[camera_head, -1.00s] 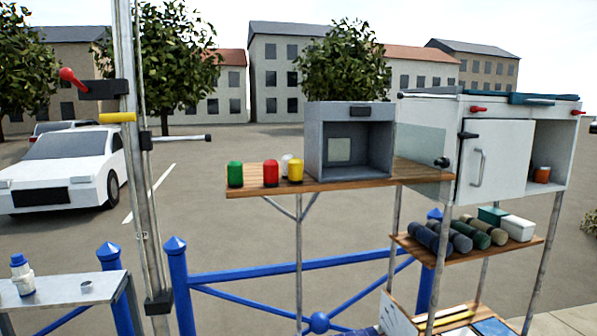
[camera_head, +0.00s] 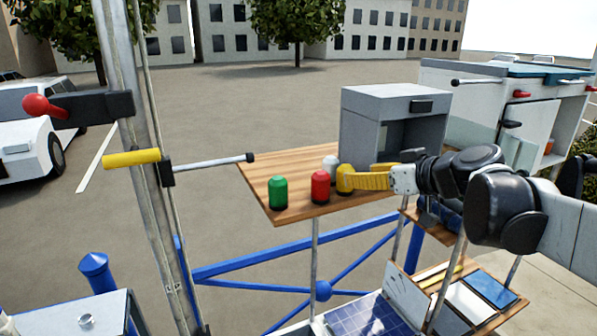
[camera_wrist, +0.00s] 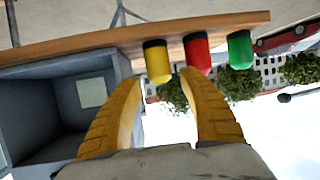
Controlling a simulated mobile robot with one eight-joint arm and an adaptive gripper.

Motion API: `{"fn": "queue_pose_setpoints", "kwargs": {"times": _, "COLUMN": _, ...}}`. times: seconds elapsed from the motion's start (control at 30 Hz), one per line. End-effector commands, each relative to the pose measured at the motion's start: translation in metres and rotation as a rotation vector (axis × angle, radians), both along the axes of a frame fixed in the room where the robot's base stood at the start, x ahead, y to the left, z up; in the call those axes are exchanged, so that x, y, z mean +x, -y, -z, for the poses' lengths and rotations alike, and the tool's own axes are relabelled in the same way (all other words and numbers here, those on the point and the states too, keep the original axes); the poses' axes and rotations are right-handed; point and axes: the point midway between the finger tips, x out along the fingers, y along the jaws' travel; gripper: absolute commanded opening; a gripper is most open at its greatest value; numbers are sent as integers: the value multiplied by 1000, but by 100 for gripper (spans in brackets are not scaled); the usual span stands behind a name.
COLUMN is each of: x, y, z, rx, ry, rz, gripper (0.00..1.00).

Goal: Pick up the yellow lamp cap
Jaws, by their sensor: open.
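The yellow lamp cap (camera_head: 343,181) stands upright on a wooden shelf (camera_head: 264,181), just right of the red cap (camera_head: 320,186). In the wrist view, which is upside down, the yellow cap (camera_wrist: 158,63) shows between and just beyond the tips of my gripper (camera_wrist: 160,82). The yellow fingers are spread and empty. In the head view my gripper (camera_head: 362,178) comes in from the right, level with the cap, and its tips overlap the cap's right side. Whether they touch it I cannot tell.
A green cap (camera_head: 278,192) stands left of the red one, and a white cap (camera_head: 330,166) stands behind. A grey open box (camera_head: 388,104) sits on the shelf behind my gripper. A post with a yellow handle (camera_head: 131,158) and a rod is at the left.

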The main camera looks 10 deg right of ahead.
Motion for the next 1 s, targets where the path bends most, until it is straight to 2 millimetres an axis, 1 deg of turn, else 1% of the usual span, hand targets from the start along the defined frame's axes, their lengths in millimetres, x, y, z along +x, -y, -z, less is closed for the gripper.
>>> {"fn": "queue_pose_setpoints", "kwargs": {"times": 0.03, "x": 6, "y": -4, "z": 2, "rx": 0, "ry": -1, "rz": -3, "gripper": 50}}
{"fn": "queue_pose_setpoints", "kwargs": {"times": 0.27, "x": 23, "y": -11, "z": 11, "rx": -1, "ry": -1, "rz": -2, "gripper": 50}}
{"fn": "queue_pose_setpoints", "kwargs": {"times": 0.5, "x": 52, "y": -23, "z": 26, "rx": -1, "ry": -2, "rz": -2, "gripper": 50}}
{"fn": "queue_pose_setpoints", "kwargs": {"times": 0.6, "x": 56, "y": -25, "z": 29, "rx": 0, "ry": -1, "rz": -1, "gripper": 50}}
{"fn": "queue_pose_setpoints", "kwargs": {"times": 0.8, "x": 56, "y": -25, "z": 30, "rx": 0, "ry": -1, "rz": 0, "gripper": 50}}
{"fn": "queue_pose_setpoints", "kwargs": {"times": 0.83, "x": 56, "y": -25, "z": 30, "rx": 0, "ry": -1, "rz": 0, "gripper": 45}}
{"fn": "queue_pose_setpoints", "kwargs": {"times": 0.87, "x": 56, "y": -25, "z": 30, "rx": 0, "ry": -1, "rz": 0, "gripper": 36}}
{"fn": "queue_pose_setpoints", "kwargs": {"times": 0.9, "x": 56, "y": -25, "z": 30, "rx": 0, "ry": -1, "rz": 0, "gripper": 24}}
{"fn": "queue_pose_setpoints", "kwargs": {"times": 0.97, "x": 56, "y": -25, "z": 30, "rx": 0, "ry": -1, "rz": 0, "gripper": 7}}
{"fn": "queue_pose_setpoints", "kwargs": {"times": 1.0, "x": 56, "y": -25, "z": 30, "rx": -1, "ry": -2, "rz": 0, "gripper": 7}}
